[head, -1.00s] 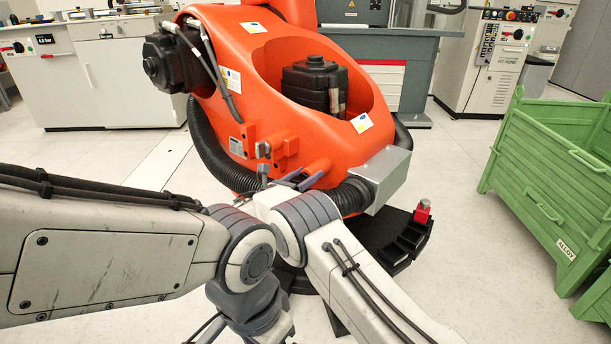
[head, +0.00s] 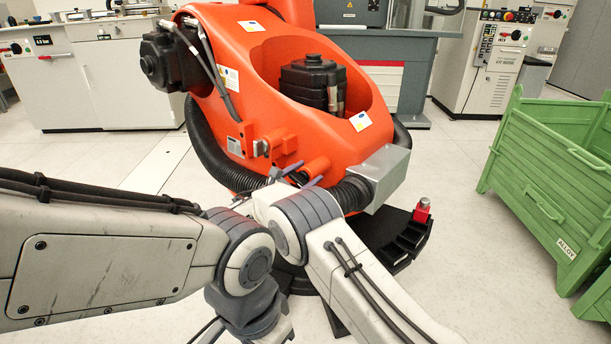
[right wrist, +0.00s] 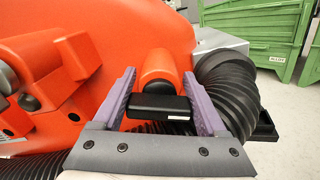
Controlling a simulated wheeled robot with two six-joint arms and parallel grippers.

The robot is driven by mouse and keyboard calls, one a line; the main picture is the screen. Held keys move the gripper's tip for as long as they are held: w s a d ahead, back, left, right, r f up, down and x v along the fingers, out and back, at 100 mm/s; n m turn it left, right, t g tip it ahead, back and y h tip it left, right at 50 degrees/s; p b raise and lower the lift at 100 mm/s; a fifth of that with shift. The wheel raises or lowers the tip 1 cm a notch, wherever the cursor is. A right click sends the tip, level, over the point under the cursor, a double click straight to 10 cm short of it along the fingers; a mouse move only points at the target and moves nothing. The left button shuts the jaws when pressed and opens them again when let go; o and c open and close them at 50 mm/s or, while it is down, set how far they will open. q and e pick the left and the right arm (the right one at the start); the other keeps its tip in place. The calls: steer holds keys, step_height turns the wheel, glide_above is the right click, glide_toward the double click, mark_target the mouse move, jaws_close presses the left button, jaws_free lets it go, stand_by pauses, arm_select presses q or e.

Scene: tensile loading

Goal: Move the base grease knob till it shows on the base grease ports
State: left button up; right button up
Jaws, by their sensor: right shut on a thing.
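My right gripper (head: 302,176) reaches the lower front of the orange robot base. In the right wrist view its purple fingers (right wrist: 172,103) stand either side of a black bar-shaped knob (right wrist: 155,107) with a small white label and are shut on it. The knob sits in front of a round orange stub (right wrist: 157,68), which also shows in the head view (head: 317,168). I cannot make out any markings for the grease ports. My left arm crosses from the left; its gripper is out of view.
A black ribbed hose (right wrist: 228,95) runs close beside the right finger. An orange block bracket (right wrist: 62,70) stands left of the gripper. A grey box (head: 383,175) is to the right. A green crate (head: 550,175) stands on open floor at the far right.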

steer(key=shift+s+f, duration=0.1)
stand_by(0.4)
steer(key=o, duration=1.3)
